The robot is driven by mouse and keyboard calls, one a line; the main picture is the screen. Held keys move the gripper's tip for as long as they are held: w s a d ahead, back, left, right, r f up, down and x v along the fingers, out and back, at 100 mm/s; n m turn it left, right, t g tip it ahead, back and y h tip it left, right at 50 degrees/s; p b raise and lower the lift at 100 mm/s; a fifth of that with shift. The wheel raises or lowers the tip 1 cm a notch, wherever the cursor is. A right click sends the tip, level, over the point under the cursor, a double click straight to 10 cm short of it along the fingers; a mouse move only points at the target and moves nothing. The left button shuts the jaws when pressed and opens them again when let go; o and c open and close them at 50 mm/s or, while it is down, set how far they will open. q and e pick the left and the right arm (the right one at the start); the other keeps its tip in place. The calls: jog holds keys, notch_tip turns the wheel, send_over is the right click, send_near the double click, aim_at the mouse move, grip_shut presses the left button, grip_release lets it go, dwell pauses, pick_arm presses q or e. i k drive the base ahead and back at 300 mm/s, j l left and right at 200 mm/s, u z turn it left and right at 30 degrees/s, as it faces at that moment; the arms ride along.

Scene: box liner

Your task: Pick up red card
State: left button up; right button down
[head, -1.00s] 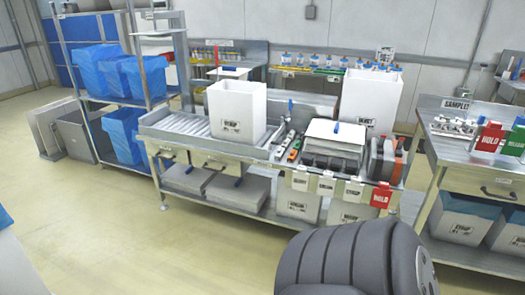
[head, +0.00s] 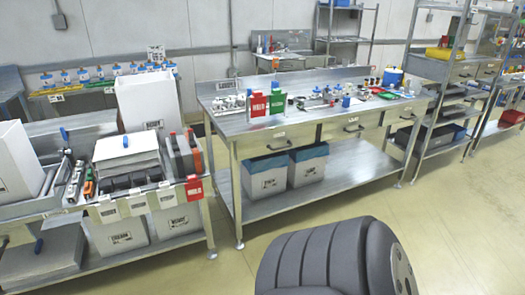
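A red card marked HOLD (head: 194,187) hangs at the front right corner of the left bench, beside several white label cards. A second red card (head: 259,104) stands upright near the left end of the right table, next to a green card (head: 277,102). Neither of my grippers shows in the head view. Only a dark ribbed part of my own arm shows at the bottom. I cannot tell from this which arm it is.
The left bench (head: 108,206) holds white bins, a paper stack and tools. The steel right table (head: 300,127) holds small parts, with two grey bins on its lower shelf. A shelf rack (head: 440,70) stands beyond. The floor (head: 450,225) in front is clear.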

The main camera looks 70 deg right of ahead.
aim_at(195, 189)
jog(key=z, duration=1.6)
jog(key=i, duration=0.05)
